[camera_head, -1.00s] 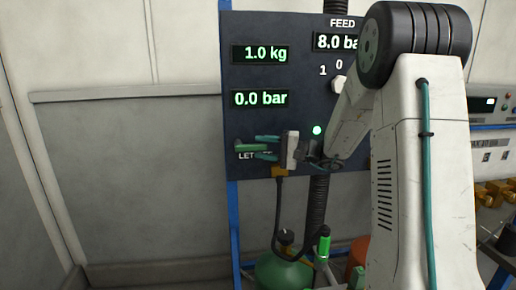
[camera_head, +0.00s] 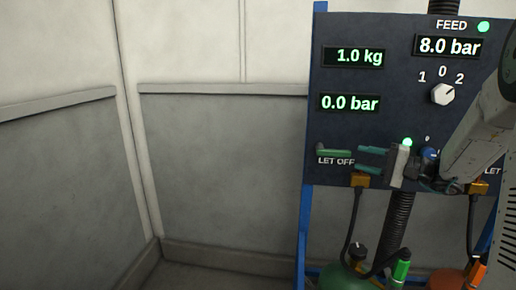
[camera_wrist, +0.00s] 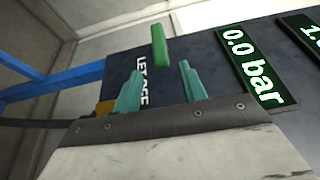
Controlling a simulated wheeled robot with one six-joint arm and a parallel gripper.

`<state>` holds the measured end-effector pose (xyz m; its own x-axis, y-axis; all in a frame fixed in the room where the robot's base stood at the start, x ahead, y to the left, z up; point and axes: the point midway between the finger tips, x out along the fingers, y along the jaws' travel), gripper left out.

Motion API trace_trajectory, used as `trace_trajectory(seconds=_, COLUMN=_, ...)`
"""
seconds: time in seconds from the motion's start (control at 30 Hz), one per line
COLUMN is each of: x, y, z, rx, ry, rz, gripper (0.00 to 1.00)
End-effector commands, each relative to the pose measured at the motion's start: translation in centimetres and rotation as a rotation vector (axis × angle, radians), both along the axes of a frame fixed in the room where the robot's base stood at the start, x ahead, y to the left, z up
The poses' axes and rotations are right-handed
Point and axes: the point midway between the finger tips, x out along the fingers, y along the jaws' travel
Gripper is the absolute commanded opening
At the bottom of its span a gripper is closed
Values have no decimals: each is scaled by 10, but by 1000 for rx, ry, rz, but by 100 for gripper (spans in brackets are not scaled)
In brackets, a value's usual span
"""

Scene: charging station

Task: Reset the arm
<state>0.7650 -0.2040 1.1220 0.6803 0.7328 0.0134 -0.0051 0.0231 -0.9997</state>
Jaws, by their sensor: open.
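My gripper (camera_head: 360,159) is open and empty in front of the dark panel (camera_head: 390,75). Its two teal fingers point left, towards the green LET OFF handle (camera_head: 333,152), with a small gap in the head view. In the wrist view my gripper (camera_wrist: 160,70) shows its fingers spread apart, with the green handle (camera_wrist: 160,47) beyond and between their tips. Nothing is between the fingers themselves. My forearm enters from the right and hides the panel's right part.
The panel's displays read 1.0 kg (camera_head: 355,57), 0.0 bar (camera_head: 350,102) and 8.0 bar (camera_head: 449,46). A white knob (camera_head: 443,93) points towards 2. Hoses hang below, above a green cylinder (camera_head: 340,276). Bare wall and free room lie left.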

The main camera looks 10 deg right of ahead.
Motion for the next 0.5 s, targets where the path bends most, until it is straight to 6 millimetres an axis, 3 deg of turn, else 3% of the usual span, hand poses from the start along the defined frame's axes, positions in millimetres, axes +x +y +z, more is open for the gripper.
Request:
trace_trajectory(seconds=0.13, x=-8, y=7, z=-18, rx=19, ry=125, rz=36, gripper=42)
trace_trajectory(seconds=0.23, x=-30, y=22, z=-40, rx=-3, ry=272, rz=100, gripper=42)
trace_trajectory(seconds=0.37, x=-74, y=62, z=-53, rx=-111, ry=466, rz=222, gripper=42)
trace_trajectory(seconds=0.5, x=-130, y=105, z=-58, rx=-300, ry=642, rz=348, gripper=42)
